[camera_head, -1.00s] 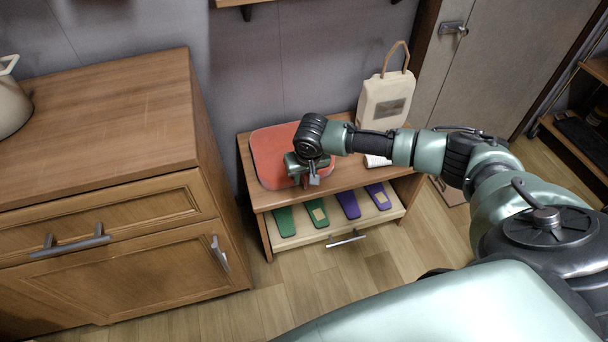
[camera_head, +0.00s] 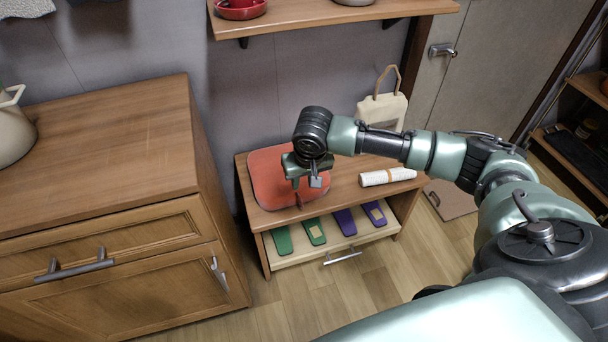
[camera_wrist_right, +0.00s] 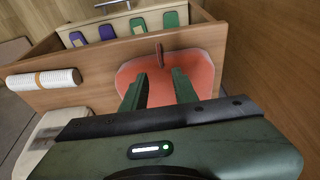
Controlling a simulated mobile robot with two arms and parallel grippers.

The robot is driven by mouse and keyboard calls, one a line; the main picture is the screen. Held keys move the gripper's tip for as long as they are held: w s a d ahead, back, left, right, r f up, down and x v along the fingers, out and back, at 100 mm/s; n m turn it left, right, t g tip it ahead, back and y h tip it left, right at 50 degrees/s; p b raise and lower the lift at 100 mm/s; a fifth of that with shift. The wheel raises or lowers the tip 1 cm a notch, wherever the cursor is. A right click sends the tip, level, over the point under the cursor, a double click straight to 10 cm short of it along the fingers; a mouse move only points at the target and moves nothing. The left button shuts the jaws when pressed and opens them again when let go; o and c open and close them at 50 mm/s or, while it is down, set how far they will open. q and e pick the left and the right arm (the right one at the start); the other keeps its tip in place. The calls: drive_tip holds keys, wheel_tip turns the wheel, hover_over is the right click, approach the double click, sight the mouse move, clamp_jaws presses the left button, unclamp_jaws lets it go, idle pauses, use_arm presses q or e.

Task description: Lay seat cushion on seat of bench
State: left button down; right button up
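The seat cushion (camera_head: 265,172) is a flat red pad with rounded corners and a small upright tab (camera_wrist_right: 158,55) at its edge. It lies on the left part of the wooden bench seat (camera_head: 345,190), and also shows in the right wrist view (camera_wrist_right: 190,65). My right gripper (camera_head: 306,182) is over the cushion and hides part of it in the head view. In the wrist view its two fingers (camera_wrist_right: 160,88) stand apart, with nothing held between them, and the tab is beyond the gap. My left gripper is out of view.
A white roll (camera_head: 388,177) lies on the seat's right part; a cream bag (camera_head: 383,108) is behind my arm. The bench's open drawer (camera_head: 330,245) holds green and purple items. A cabinet (camera_head: 110,150) stands close left. A shelf (camera_head: 340,20) hangs above.

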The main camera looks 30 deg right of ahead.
drive_tip(key=s+a+f+n+y, duration=0.1)
drive_tip(key=s+a+f+n, duration=0.1)
drive_tip(key=s+a+f, duration=0.35)
drive_tip(key=s+a+f+n+y, duration=0.2)
drive_tip(key=a+f, duration=0.4)
drive_tip(key=f, duration=0.5)
drive_tip(key=s+d+f+h, duration=0.1)
drive_tip(key=s+f, duration=0.5)
drive_tip(key=s, duration=0.3)
drive_tip(key=s+d+f+n+h, duration=0.1)
drive_tip(key=s+d+f, duration=0.1)
drive_tip(key=s+f, duration=0.4)
drive_tip(key=s, duration=0.4)
drive_tip(key=shift+s+f+g, duration=0.3)
drive_tip(key=shift+f+g, duration=0.1)
